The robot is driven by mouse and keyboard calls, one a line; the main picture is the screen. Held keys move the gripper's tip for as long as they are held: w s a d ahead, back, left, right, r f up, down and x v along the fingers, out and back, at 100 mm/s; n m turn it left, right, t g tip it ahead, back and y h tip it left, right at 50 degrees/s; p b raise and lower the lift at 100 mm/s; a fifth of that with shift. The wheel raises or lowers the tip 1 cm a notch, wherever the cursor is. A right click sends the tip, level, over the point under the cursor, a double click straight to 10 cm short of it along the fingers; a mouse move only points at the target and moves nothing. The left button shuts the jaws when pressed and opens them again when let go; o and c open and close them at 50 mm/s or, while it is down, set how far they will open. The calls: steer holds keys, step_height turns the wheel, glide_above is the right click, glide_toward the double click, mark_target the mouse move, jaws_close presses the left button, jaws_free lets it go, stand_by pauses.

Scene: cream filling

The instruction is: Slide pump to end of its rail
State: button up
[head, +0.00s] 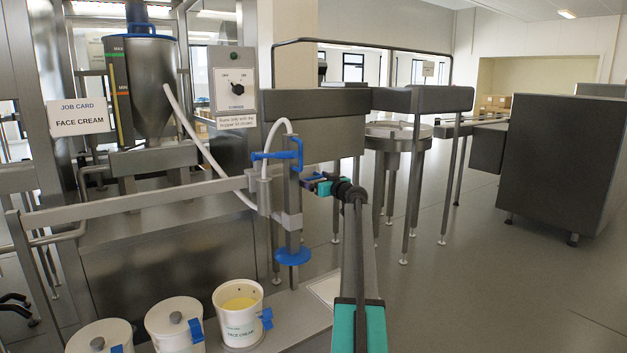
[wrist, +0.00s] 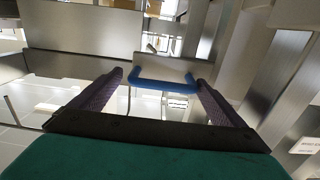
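The pump (head: 291,190) is an upright steel body with a blue handle (head: 278,155) on top and a blue disc (head: 292,256) at its foot. It hangs at the right part of the long steel rail (head: 130,202); the rail's right end is partly hidden behind the pump and my gripper. My gripper (head: 310,182) is just right of the pump's upper part. In the wrist view, its two dark fingers stand wide apart and the blue handle (wrist: 165,86) spans the space between their tips. I cannot tell whether either finger touches it.
An open white tub of pale yellow cream (head: 240,328) stands below and left of the pump, beside two lidded tubs (head: 174,324). A white hose (head: 205,150) runs from the hopper (head: 152,85) to the pump. A control panel (head: 236,85) stands behind.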

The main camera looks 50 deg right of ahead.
steer(key=shift+w, duration=0.1)
stand_by(0.3)
steer(key=shift+s+a, duration=0.25)
steer(key=shift+s, duration=0.45)
steer(key=v, duration=1.2)
steer(key=shift+s, duration=0.25)
